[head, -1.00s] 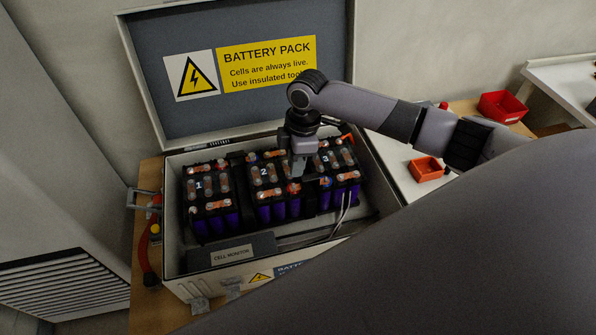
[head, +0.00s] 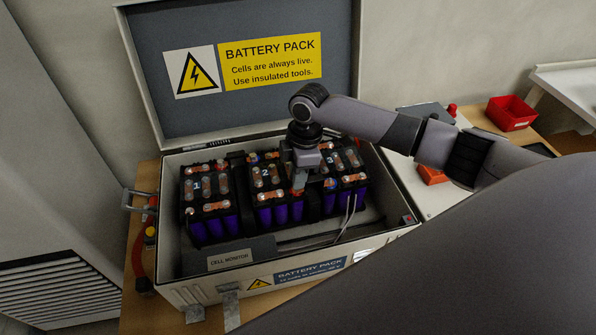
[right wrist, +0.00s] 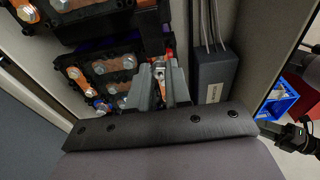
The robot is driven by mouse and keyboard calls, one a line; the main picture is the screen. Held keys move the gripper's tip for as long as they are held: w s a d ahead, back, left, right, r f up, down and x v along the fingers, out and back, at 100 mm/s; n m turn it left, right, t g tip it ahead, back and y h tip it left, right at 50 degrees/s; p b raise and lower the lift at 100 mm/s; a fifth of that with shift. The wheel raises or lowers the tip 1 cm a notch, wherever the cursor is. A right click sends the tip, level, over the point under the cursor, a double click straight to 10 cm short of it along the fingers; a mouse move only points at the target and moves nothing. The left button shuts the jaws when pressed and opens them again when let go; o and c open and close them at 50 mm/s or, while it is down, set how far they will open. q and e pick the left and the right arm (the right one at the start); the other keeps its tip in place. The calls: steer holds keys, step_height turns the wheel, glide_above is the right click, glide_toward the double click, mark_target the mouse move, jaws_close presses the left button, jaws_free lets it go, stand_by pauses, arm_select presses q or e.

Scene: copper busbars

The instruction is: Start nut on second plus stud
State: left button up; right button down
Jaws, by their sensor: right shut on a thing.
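My right gripper (head: 299,189) reaches down into the open battery box, at the right front of the module marked 2 (head: 268,180). In the right wrist view the gripper (right wrist: 160,72) is shut on a small shiny metal piece (right wrist: 159,69), which looks like the nut. An orange-copper part shows between and just below the fingers. The stud is hidden by the fingers, and I cannot tell whether the nut touches it. Copper busbars with bolt heads (right wrist: 113,66) lie beside the fingers.
Modules 1 (head: 205,190) and 3 (head: 345,170) flank module 2. The box wall (head: 185,292) and raised lid (head: 240,110) surround the work. The cell monitor (head: 228,258) and thin cables lie at the front. A red bin (head: 511,113) stands at the right.

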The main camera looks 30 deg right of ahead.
steer(key=shift+f, duration=0.4)
stand_by(0.6)
steer(key=shift+s+m+p, duration=0.1)
steer(key=shift+m+p, duration=0.2)
steer(key=shift+p, duration=0.3)
steer(key=shift+s+m+p, duration=0.1)
steer(key=shift+m+p, duration=1.5)
steer(key=shift+p, duration=0.25)
steer(key=shift+f+m, duration=0.2)
steer(key=shift+m, duration=0.5)
steer(key=c, duration=1.4)
jaws_free()
